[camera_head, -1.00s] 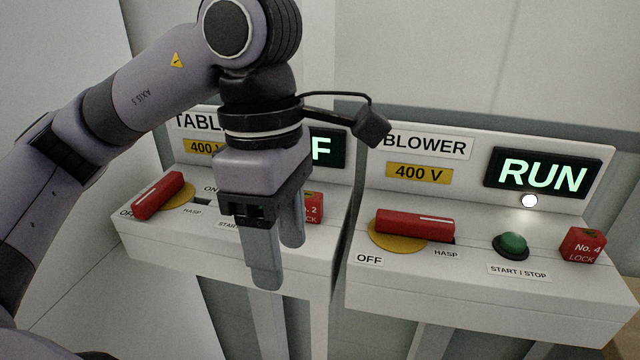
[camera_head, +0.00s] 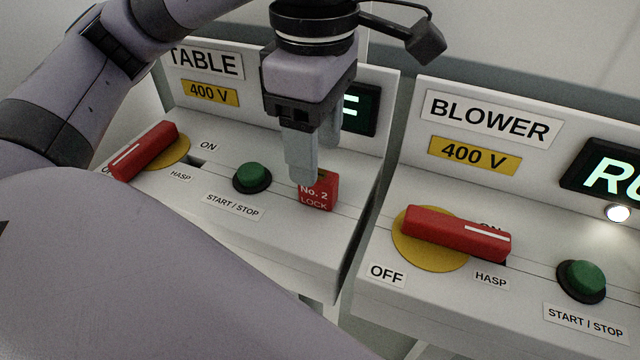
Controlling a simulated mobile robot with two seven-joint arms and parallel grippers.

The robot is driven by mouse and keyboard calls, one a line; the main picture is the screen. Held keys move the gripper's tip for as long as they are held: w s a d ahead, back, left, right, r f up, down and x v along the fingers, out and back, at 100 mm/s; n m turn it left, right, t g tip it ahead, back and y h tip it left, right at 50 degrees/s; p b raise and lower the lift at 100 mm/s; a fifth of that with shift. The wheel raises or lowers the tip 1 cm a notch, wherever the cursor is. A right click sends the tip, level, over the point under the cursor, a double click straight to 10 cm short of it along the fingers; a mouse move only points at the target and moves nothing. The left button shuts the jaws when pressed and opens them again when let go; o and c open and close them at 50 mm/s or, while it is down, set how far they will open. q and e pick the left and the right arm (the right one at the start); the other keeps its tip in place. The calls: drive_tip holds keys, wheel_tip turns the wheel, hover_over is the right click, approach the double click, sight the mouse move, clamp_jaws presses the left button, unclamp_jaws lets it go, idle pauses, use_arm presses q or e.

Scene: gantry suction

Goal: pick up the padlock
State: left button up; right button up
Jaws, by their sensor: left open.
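A red padlock (camera_head: 316,196) marked "No. 2 LOCK" sits on the TABLE control box, right of its green button. My left gripper (camera_head: 316,168) points down right over it, with its fingers open. The nearer fingertip overlaps the padlock's upper left part in the picture; I cannot tell whether it touches. The padlock's top is partly hidden by the fingers. My right gripper is not in view.
The TABLE box has a red handle (camera_head: 145,150) at OFF and a green button (camera_head: 252,177). To the right, across a gap, the BLOWER box has a red handle (camera_head: 455,232), a green button (camera_head: 581,279) and a lit display (camera_head: 605,175).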

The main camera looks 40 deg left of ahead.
sight(323, 195)
use_arm(q)
wheel_tip(323, 195, down, 5)
drive_tip(key=shift+w+d+r, duration=0.1)
clamp_jaws()
idle(0.3)
